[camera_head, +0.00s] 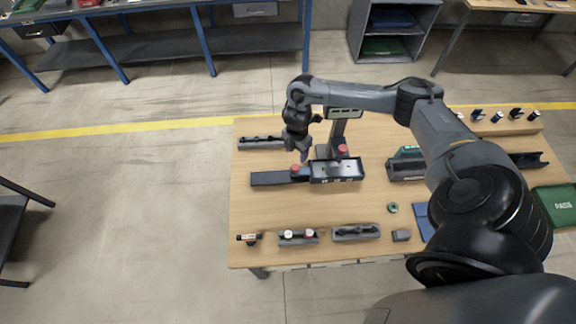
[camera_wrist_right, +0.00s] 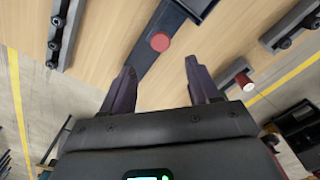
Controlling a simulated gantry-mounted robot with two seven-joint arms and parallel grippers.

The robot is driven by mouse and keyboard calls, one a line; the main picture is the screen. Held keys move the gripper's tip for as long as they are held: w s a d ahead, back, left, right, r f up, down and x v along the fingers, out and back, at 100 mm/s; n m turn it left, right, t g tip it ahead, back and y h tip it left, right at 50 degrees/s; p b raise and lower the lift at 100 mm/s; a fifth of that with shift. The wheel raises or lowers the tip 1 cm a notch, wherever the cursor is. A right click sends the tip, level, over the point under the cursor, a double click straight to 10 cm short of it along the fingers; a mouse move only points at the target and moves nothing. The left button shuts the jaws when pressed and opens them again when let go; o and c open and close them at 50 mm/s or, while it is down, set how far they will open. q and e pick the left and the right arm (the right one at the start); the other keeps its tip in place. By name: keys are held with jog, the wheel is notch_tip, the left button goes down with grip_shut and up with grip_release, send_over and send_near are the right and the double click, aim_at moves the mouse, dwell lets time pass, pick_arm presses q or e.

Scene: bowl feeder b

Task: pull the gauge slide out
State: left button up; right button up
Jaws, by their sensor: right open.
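The gauge (camera_head: 350,179) stands mid-table, with a dark tray-like body and an upright post behind it. A dark flat slide or rail (camera_head: 268,178) extends from its left side, with a red knob (camera_head: 295,168) near the joint. My right gripper (camera_head: 304,157) is above and close to the red knob, pointing down. In the right wrist view its two fingers (camera_wrist_right: 160,82) are spread and empty. The red knob (camera_wrist_right: 160,41) shows beyond the fingertips, roughly between them, on a dark bar (camera_wrist_right: 185,17). I see no contact. My left gripper is not in view.
A second red part (camera_head: 342,150) sits behind the tray. A grey holder (camera_head: 262,143) lies at the back left. Holders (camera_head: 298,242) (camera_head: 356,236) line the front. A green ring (camera_head: 392,207) lies to the right. Bare wood (camera_head: 300,207) lies in front of the gauge.

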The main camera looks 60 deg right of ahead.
aim_at(296, 167)
notch_tip(296, 167, down, 10)
jog(key=shift+r+p, duration=0.1)
jog(key=shift+p, duration=0.25)
grip_shut()
dwell(0.5)
